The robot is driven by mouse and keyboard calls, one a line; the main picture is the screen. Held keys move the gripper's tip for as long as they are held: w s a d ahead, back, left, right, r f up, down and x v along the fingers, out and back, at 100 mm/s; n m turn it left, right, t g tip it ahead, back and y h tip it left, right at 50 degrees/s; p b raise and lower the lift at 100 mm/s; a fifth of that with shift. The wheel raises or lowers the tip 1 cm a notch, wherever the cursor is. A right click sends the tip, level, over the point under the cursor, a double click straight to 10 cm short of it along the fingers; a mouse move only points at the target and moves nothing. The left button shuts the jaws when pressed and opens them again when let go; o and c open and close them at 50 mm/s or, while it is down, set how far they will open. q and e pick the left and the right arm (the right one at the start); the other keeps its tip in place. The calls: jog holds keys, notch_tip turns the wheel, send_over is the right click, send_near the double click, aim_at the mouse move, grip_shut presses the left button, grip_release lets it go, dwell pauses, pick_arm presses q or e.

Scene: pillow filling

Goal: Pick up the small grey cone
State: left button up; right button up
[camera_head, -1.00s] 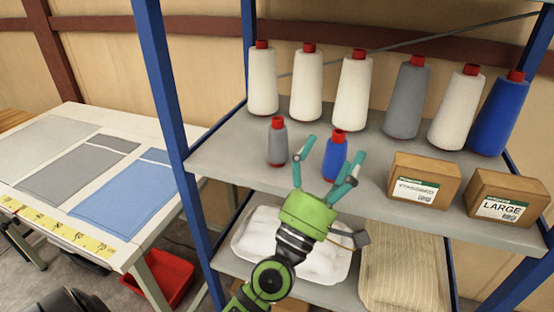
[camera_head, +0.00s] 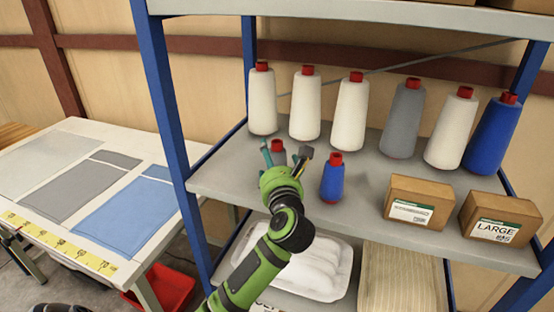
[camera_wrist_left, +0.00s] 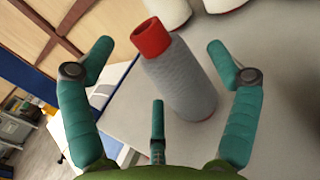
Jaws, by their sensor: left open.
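The small grey cone (camera_wrist_left: 183,82), a grey thread cone with a red top, stands upright on the shelf in the left wrist view. In the head view its red top (camera_head: 278,145) shows behind my left gripper, which hides most of its body. My left gripper (camera_head: 281,150) is open in front of the cone. In the left wrist view its teal fingers (camera_wrist_left: 165,70) spread to either side of the cone, with the third finger low in the middle. The cone stands ahead of the palm, and I see no finger closed on it. My right gripper is out of view.
A small blue cone (camera_head: 332,180) stands close to the right of my left gripper. Behind are white cones (camera_head: 262,102), a large grey cone (camera_head: 403,120) and a large blue cone (camera_head: 491,135). Cardboard boxes (camera_head: 418,204) sit front right. A blue post (camera_head: 165,110) rises at left.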

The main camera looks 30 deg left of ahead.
pick_arm(q)
jog(key=shift+x, duration=0.95)
jog(key=shift+c, duration=0.4)
jog(key=c, duration=1.3)
